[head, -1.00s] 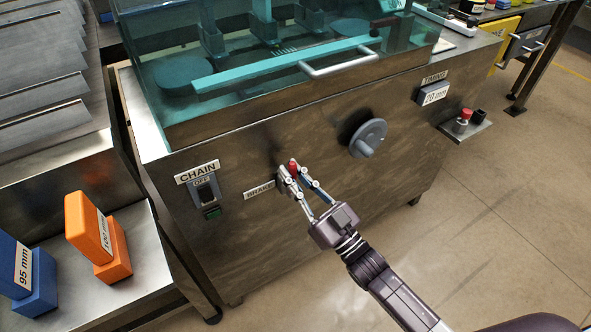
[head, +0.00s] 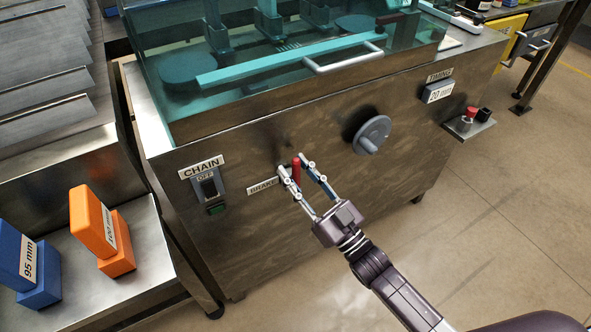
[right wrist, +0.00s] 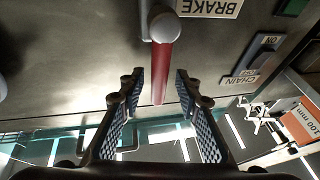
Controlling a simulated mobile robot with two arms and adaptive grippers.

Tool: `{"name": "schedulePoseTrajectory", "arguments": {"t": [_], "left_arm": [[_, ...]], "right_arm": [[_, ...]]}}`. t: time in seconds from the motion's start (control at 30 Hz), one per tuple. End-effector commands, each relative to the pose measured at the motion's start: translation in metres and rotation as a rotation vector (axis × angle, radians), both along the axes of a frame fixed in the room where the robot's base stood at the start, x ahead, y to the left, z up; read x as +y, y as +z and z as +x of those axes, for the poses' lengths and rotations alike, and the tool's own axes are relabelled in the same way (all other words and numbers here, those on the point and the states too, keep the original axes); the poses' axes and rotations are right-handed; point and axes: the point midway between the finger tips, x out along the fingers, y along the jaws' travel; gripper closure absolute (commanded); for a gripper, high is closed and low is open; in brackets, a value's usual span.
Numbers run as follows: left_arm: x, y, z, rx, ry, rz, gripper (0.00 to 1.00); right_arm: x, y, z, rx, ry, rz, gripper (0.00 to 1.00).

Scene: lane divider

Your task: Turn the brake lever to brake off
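The red brake lever (head: 297,172) points up on the front of the steel machine, right of the BRAKE label (head: 263,186). In the right wrist view, which is upside down, the red lever (right wrist: 162,72) hangs from its round grey pivot, by the BRAKE label (right wrist: 208,6). My right gripper (head: 295,164) is in front of the lever, with one finger on each side. In the right wrist view the fingers (right wrist: 160,75) stand apart, with gaps between them and the lever. My left gripper is not in view.
A grey handwheel (head: 371,135) sticks out right of the lever. The CHAIN switch (head: 208,188) is at the left, marked OFF. A teal guard with a handle (head: 343,60) is above. Orange (head: 103,232) and blue (head: 34,272) blocks stand on the left shelf.

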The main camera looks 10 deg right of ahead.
Motion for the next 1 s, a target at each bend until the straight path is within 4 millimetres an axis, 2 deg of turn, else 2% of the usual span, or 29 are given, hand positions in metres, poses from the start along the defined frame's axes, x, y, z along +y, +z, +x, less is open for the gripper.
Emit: {"name": "schedulePoseTrajectory", "arguments": {"t": [0.17, 0.4, 0.6, 1.0], "left_arm": [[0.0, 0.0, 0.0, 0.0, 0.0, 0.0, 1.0], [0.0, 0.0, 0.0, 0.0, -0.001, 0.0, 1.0], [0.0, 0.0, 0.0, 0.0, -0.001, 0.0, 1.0], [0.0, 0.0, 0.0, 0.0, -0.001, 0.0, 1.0]], "right_arm": [[-0.013, -0.012, -0.021, 0.006, 0.0, -0.004, 0.69], [-0.038, -0.032, -0.062, 0.007, 0.0, -0.003, 0.69], [-0.052, -0.043, -0.085, 0.004, 0.0, -0.003, 0.69], [-0.057, -0.046, -0.093, 0.002, 0.0, -0.003, 0.69]]}}
